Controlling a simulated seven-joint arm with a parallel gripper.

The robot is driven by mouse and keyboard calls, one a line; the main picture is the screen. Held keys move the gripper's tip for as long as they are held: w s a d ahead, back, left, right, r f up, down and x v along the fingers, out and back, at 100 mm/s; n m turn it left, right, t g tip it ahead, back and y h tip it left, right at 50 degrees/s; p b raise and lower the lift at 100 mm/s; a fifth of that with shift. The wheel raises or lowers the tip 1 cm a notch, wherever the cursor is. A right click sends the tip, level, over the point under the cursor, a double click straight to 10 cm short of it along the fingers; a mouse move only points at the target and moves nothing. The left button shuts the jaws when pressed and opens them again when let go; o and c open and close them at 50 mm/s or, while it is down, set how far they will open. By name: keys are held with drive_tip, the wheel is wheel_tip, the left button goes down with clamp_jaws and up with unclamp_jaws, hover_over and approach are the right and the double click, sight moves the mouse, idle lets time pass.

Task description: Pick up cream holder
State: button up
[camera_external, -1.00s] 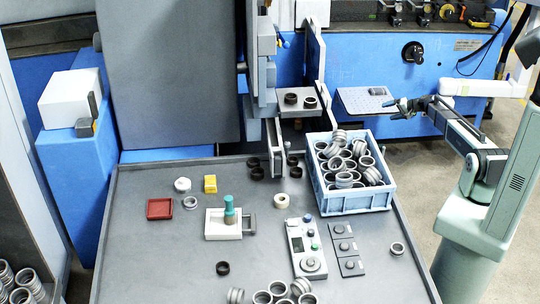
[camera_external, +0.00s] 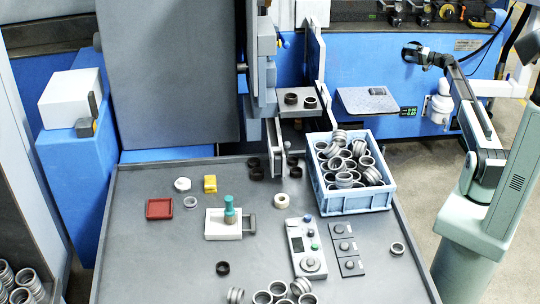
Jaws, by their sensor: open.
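A small cream-white rectangular holder (camera_external: 215,231) lies on the grey table, left of centre, with a teal-topped peg (camera_external: 229,212) standing in it and a grey handle-like part on its right side. A cream ring (camera_external: 281,200) lies to its right; I cannot tell for certain which of the two is the cream holder. My gripper (camera_external: 412,53) is open, up at the right in front of the blue machine, small and partly lost against a dark knob. It is far from both and touches neither.
A light blue crate (camera_external: 353,203) full of metal rings stands right of centre. A red tray (camera_external: 159,208), yellow block (camera_external: 210,184), control box (camera_external: 306,250) and several loose rings lie on the table. A vertical machine part (camera_external: 263,90) rises behind. The left front table is clear.

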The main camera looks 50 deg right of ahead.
drive_tip(key=w+a+r+n+g+y, duration=0.1)
drive_tip(key=w+a+n+g+y, duration=0.15)
drive_tip(key=w+a, duration=0.6)
drive_tip(key=w+a+r+n+g+y, duration=0.15)
drive_tip(key=w+a+n, duration=0.25)
drive_tip(key=a, duration=0.9)
drive_tip(key=w+a+r+n+g+y, duration=0.1)
drive_tip(key=w+a+r+n+y, duration=0.15)
drive_tip(key=w+a, duration=0.6)
drive_tip(key=s+a+r+n+g+y, duration=0.1)
drive_tip(key=a+n, duration=0.3)
drive_tip(key=a, duration=1.2)
drive_tip(key=s+a+n+g+y, duration=0.1)
drive_tip(key=a+n+g, duration=0.3)
drive_tip(key=a, duration=1.3)
drive_tip(key=s+a+r+n+g+y, duration=0.1)
drive_tip(key=a+n+g, duration=0.2)
drive_tip(key=a, duration=1.3)
drive_tip(key=shift+a+r+n, duration=0.15)
drive_tip(key=shift+r+n, duration=0.2)
drive_tip(key=shift+n, duration=0.25)
drive_tip(key=s+a+f+n+g+h, duration=0.2)
drive_tip(key=s+a, duration=0.1)
drive_tip(key=a, duration=0.6)
drive_tip(key=n+g+h, duration=0.2)
drive_tip(key=n+h, duration=0.4)
drive_tip(key=h, duration=0.3)
hover_over(282, 198)
wheel_tip(282, 198, down, 17)
drive_tip(key=shift+f, duration=6.5)
